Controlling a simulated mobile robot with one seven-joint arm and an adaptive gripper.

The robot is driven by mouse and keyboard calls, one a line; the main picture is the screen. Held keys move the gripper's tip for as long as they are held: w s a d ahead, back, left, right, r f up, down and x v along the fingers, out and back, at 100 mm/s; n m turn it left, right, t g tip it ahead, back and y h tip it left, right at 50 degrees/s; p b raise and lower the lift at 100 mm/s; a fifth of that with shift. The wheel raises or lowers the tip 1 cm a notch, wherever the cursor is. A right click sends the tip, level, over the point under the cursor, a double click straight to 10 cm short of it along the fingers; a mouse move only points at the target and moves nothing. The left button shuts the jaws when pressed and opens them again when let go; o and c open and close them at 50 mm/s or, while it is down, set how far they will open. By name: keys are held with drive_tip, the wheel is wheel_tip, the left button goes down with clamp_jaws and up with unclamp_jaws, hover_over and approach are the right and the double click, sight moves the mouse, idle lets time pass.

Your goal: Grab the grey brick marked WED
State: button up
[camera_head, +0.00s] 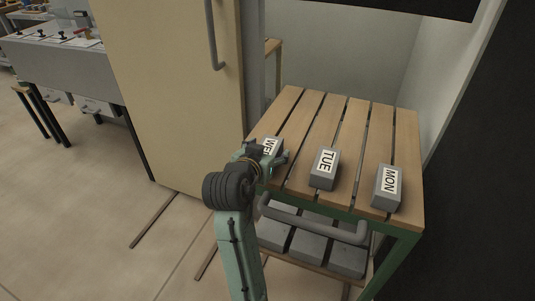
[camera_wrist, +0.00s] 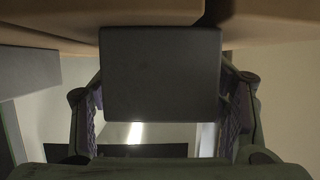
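The grey brick marked WED (camera_head: 269,146) lies on the slatted table at the left end of a row of bricks. Its label is partly hidden by my gripper (camera_head: 267,157). In the wrist view the plain dark face of a brick (camera_wrist: 162,73) fills the middle, close to the camera, against the wooden slats. The fingers of my gripper (camera_wrist: 162,112) stand on either side of this brick, close to its edges. I cannot tell whether they press on it. The grey bricks marked TUE (camera_head: 325,168) and MON (camera_head: 387,186) lie further right.
The wooden slatted table (camera_head: 346,128) has free room behind the bricks. A grey handle bar (camera_head: 315,222) runs along its front, above a lower shelf with several grey bricks (camera_head: 308,247). A beige cabinet door (camera_head: 185,90) stands close on the left, and a wall is behind.

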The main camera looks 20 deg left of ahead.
drive_tip(key=shift+r, duration=0.1)
clamp_jaws()
idle(0.6)
drive_tip(key=shift+r, duration=0.1)
